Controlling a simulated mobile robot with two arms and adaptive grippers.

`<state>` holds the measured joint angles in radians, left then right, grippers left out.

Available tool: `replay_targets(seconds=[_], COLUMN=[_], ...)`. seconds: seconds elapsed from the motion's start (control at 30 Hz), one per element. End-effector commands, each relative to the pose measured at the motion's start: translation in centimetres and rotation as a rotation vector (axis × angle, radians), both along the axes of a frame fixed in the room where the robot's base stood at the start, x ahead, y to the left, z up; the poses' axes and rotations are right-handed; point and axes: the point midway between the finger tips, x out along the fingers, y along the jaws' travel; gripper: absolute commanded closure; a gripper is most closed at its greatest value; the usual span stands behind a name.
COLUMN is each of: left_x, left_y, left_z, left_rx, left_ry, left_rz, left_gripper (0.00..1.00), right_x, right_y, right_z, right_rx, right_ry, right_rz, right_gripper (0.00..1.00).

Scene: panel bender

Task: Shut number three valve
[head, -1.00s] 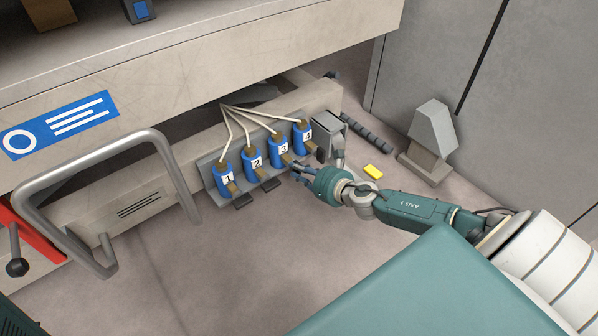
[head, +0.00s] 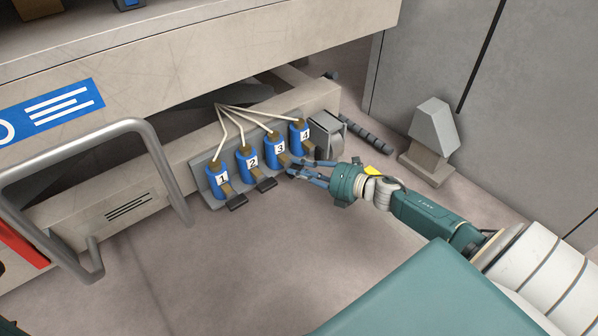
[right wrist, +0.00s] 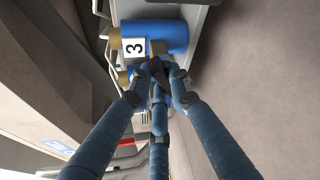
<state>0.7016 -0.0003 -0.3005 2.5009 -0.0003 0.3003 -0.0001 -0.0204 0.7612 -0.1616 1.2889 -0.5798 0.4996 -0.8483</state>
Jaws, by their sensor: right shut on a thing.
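Four numbered blue valves with brass fittings sit in a row on a grey bracket low on the machine: number one (head: 218,182), number two (head: 247,160), number three (head: 275,151) and number four (head: 299,138). My right gripper (head: 292,168) reaches in from the right, its fingertips at the lower front of number three. In the right wrist view, valve three (right wrist: 170,36) shows its label, and the fingers (right wrist: 158,70) are closed together on its handle, mostly hidden between the tips. Dark handles stick out below valves one and two. My left gripper is out of view.
A grey pedal-like box (head: 327,135) stands just right of valve four. A grey post (head: 434,130) stands farther right. A bent tube handle (head: 160,165) is at left. Floor in front is clear.

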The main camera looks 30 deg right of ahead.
Motion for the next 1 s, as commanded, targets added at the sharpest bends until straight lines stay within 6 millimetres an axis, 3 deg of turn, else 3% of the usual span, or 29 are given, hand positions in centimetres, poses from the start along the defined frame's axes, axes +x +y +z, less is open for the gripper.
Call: replay_targets(seconds=[0.5, 1.0], left_x=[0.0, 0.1], left_y=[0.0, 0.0], left_z=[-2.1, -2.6], left_rx=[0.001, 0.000], left_ry=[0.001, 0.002], left_rz=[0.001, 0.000], left_gripper=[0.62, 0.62], right_x=[0.0, -0.1], right_y=[-0.2, -0.2], right_z=[-0.7, -0.8], right_rx=[0.425, 0.568], right_ry=[0.036, 0.048], right_rz=[0.002, 0.004], right_gripper=[1.00, 1.00])
